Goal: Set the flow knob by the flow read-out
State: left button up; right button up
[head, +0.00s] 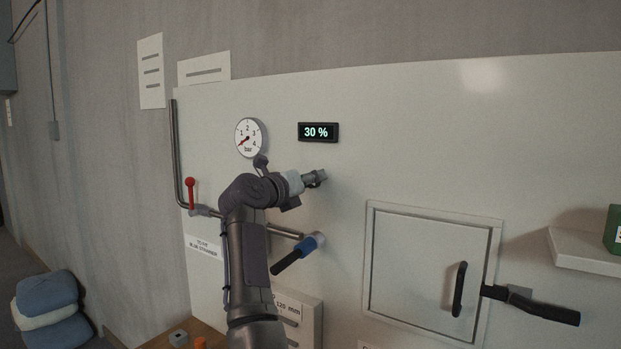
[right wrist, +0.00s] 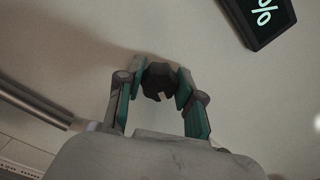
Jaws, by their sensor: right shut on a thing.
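The flow read-out (head: 318,132) is a small black display on the pale panel and shows "30 %" in the head view. Its corner with the "%" sign also shows at the top right of the right wrist view (right wrist: 262,18). The flow knob (right wrist: 158,82) is dark and faceted, with a pale mark on its face. My right gripper (right wrist: 158,86) is shut on the knob, one finger pad on each side. In the head view my right gripper (head: 316,179) is against the panel just below the read-out and hides the knob. My left gripper is not in view.
A round pressure gauge (head: 248,138) is left of the read-out. A red-handled lever (head: 190,192) and a blue-collared handle (head: 300,254) are on pipes near my arm. A hatch (head: 425,268) with a black handle is at right, and a shelf (head: 585,249) beyond it.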

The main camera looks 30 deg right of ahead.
jog(key=shift+n, duration=0.6)
jog(key=o, duration=1.2)
jog(key=shift+w, duration=0.1)
jog(key=shift+c, duration=0.2)
jog(key=shift+a, duration=0.1)
jog(key=v, duration=0.7)
jog(key=shift+a, duration=0.15)
jog(key=shift+f, duration=0.1)
